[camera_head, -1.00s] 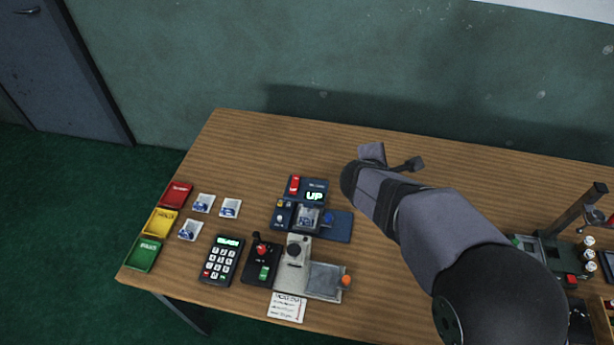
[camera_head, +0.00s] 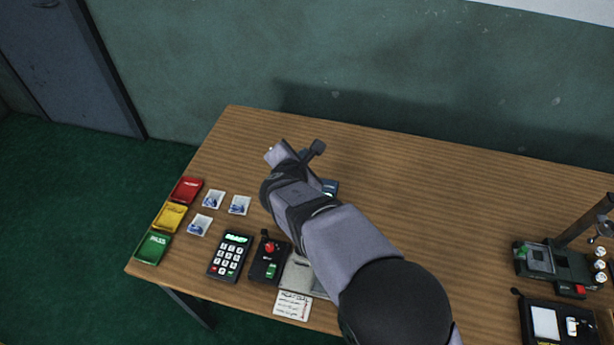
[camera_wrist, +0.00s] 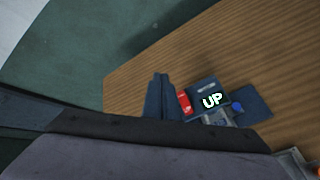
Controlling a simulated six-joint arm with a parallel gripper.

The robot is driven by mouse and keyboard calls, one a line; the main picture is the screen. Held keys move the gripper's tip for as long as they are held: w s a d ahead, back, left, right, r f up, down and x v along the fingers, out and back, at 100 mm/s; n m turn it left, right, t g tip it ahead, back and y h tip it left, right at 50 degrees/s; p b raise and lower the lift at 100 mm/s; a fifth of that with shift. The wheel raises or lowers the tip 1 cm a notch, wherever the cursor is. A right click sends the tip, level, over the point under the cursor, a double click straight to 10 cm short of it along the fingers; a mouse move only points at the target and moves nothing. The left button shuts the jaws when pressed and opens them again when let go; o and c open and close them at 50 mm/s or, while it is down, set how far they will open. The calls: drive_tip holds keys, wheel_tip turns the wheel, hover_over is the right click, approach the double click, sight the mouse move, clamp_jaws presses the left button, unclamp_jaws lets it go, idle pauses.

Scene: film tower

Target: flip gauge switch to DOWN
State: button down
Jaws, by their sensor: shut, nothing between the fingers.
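The gauge (camera_wrist: 206,86) is a dark blue unit with a lit display reading UP and a red switch (camera_wrist: 184,102) at its left side in the wrist view. In the head view my arm covers most of the gauge, and only a blue corner (camera_head: 331,187) shows. My gripper (camera_wrist: 161,78) is shut and empty.
Red (camera_head: 187,190), yellow (camera_head: 170,217) and green (camera_head: 152,248) trays line the table's left edge beside several small film packets. A keypad (camera_head: 230,256) and a black control box (camera_head: 268,260) stand near the front. The table's back middle is clear.

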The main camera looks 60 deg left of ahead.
drive_tip(key=shift+f, duration=0.15)
drive_tip(key=f+b, duration=0.1)
drive_tip(key=f, duration=0.1)
drive_tip(key=f+b, duration=0.1)
drive_tip(key=f, duration=0.1)
drive_tip(key=w+a+f+b, duration=0.1)
drive_tip(key=f, duration=0.1)
drive_tip(key=shift+f+b, duration=0.3)
drive_tip(key=shift+b, duration=0.1)
drive_tip(key=shift+w+a+f+b, duration=0.1)
drive_tip(key=shift+w+f+b, duration=0.1)
drive_tip(key=shift+f+b, duration=0.65)
drive_tip(key=shift+w+a+f+b, duration=0.1)
drive_tip(key=shift+a+f+b, duration=0.05)
drive_tip(key=shift+f+b, duration=0.9)
idle(2.1)
drive_tip(key=shift+r, duration=0.2)
drive_tip(key=shift+r+p, duration=0.5)
drive_tip(key=shift+r, duration=0.4)
drive_tip(key=shift+s+d+r+p, duration=0.15)
drive_tip(key=shift+r+p, duration=0.3)
drive_tip(key=shift+r, duration=0.35)
drive_tip(key=shift+s+d+r+p, duration=0.2)
drive_tip(key=shift+r+p, duration=0.25)
drive_tip(key=shift+r, duration=0.4)
drive_tip(key=shift+s+d+r+p, duration=0.15)
drive_tip(key=shift+r+p, duration=0.3)
drive_tip(key=shift+r, duration=0.35)
